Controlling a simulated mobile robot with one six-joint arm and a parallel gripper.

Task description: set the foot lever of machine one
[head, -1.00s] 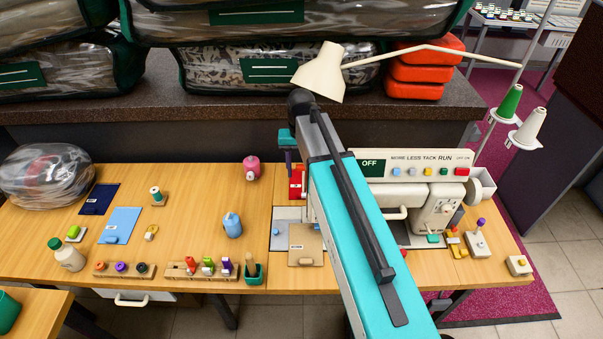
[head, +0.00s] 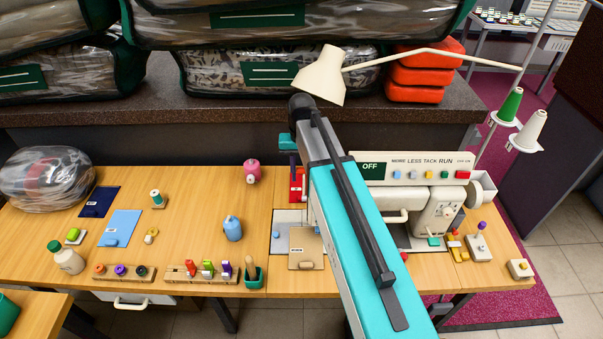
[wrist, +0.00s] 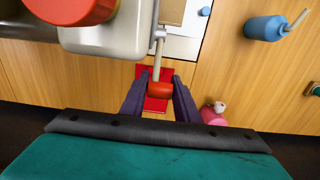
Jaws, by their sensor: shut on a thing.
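In the wrist view, a red knob (wrist: 160,90) sits on the end of a thin metal lever rod (wrist: 157,60). The rod runs up beside the pale sewing machine body (wrist: 110,38). My gripper (wrist: 160,92) has its two dark purple fingers on either side of the knob and is shut on it. A red plate (wrist: 157,104) shows behind the knob. In the head view the sewing machine (head: 430,210) stands at the right of the table, with a display reading OFF. My teal arm hides its left part, and the knob cannot be made out there.
A pink bottle (head: 252,171) and a blue bottle (head: 232,228) stand left of the machine. A brown board (head: 306,248) lies at its front left. A cream lamp (head: 320,73) reaches over from behind. Bagged comforters (head: 290,70) fill the back shelf.

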